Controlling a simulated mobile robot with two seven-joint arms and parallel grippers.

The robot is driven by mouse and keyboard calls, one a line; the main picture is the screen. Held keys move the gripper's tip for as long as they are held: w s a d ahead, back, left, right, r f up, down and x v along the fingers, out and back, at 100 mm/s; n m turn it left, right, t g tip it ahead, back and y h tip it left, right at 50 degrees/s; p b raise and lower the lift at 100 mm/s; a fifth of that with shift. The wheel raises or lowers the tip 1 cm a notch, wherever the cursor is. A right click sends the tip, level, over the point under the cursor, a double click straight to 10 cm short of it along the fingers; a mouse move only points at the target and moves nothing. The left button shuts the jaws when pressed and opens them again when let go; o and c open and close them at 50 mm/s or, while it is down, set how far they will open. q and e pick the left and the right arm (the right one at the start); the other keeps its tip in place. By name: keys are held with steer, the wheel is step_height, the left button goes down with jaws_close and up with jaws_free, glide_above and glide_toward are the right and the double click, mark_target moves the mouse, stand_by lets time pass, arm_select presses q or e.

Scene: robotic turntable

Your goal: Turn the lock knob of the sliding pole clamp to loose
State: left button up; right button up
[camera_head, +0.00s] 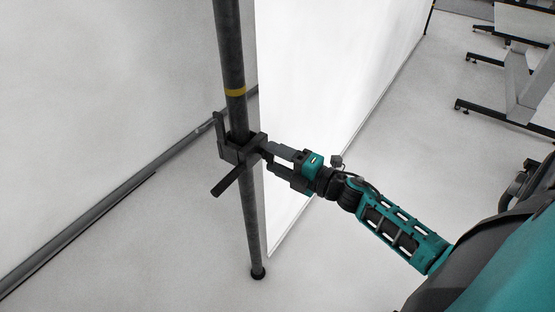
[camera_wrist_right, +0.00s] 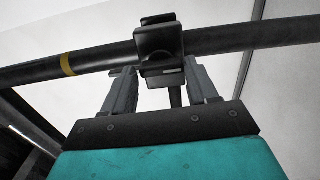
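The dark sliding pole clamp (camera_head: 236,152) sits around a dark upright pole (camera_head: 231,60), below a yellow band. A bar handle (camera_head: 226,181) sticks out from the clamp toward the lower left; I cannot tell whether it is the lock knob. My right gripper (camera_head: 268,155) reaches the clamp from the right. In the right wrist view, the clamp (camera_wrist_right: 160,48) lies at the tips of the gripper's two spread fingers (camera_wrist_right: 159,72). A gap shows beside the left finger; contact at the right finger is unclear. My left gripper is out of view.
A bright white panel (camera_head: 320,80) stands behind the pole. A dark rail (camera_head: 110,195) runs along the foot of the wall at left. Desk legs (camera_head: 505,110) stand at the upper right. The floor around the pole's foot is clear.

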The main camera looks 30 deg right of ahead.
steer(key=o, duration=0.3)
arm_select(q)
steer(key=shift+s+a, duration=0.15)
arm_select(e)
steer(key=v, duration=1.3)
steer(key=shift+a, duration=0.1)
arm_select(q)
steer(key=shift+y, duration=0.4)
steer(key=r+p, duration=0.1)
steer(key=p, duration=0.1)
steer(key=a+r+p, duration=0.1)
steer(key=p, duration=0.1)
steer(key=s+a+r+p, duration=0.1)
steer(key=p, duration=0.2)
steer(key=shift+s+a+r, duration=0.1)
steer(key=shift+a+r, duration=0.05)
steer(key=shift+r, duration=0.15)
arm_select(e)
steer(key=s+a+f+m+g+h, duration=0.2)
steer(key=a+m+g, duration=0.1)
steer(key=a+m, duration=0.5)
steer(key=s+a+f+m+g+h, duration=0.2)
steer(key=a+f+m, duration=0.1)
steer(key=a+m, duration=0.6)
steer(key=m, duration=0.3)
steer(key=shift+s+a+g+h, duration=0.2)
steer(key=shift+s+g+h, duration=0.15)
steer(key=shift+g+h, duration=0.05)
